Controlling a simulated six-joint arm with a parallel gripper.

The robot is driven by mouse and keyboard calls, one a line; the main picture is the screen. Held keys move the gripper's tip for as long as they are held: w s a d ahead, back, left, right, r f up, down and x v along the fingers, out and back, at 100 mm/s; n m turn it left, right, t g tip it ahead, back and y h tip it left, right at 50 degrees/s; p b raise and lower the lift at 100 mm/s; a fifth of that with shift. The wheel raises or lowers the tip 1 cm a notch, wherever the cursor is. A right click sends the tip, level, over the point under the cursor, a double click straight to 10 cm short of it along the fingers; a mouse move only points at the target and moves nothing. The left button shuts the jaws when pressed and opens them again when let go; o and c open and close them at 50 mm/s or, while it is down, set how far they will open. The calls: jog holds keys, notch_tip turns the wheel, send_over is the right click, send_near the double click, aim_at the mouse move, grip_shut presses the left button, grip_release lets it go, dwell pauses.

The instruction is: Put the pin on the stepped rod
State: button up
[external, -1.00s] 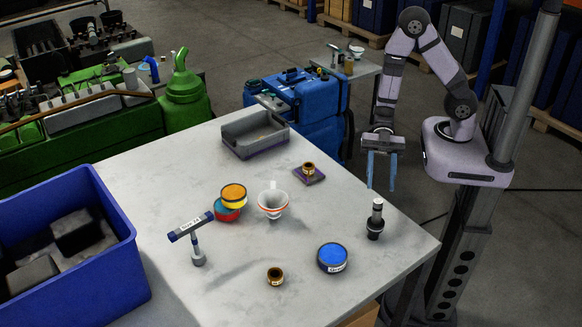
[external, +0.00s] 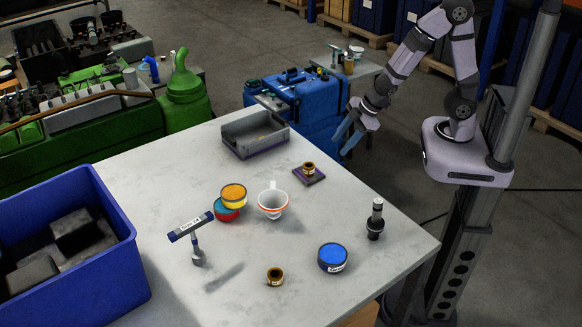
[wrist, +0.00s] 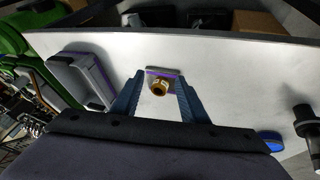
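The stepped rod (external: 375,220), dark with a silver top, stands upright near the table's right corner; it also shows at the right of the wrist view (wrist: 304,125). No piece is clearly recognisable as the pin. One short brass ring-like piece (external: 308,168) stands on a small purple pad (external: 315,179); another brass piece (external: 275,277) stands near the front edge. My gripper (external: 349,141) hangs off the table's far right edge, tilted. In the wrist view its blue fingers (wrist: 157,80) are apart and empty, with the padded brass piece (wrist: 159,87) framed between them, farther off.
A grey tray (external: 240,145) lies at the back of the table. A white cup (external: 272,205), stacked tins (external: 226,212), a blue-lidded tin (external: 332,258) and a hammer-like tool (external: 197,248) stand around the middle. A blue bin (external: 130,265) is at left. The right-hand edge is mostly clear.

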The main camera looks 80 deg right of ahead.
jog(key=s+r+m+g, duration=0.3)
jog(key=s+m+g, duration=0.2)
jog(key=s, duration=0.8)
jog(key=shift+s+a+m+g, duration=0.2)
jog(key=shift+s+m+g, duration=0.15)
jog(key=shift+m, duration=0.55)
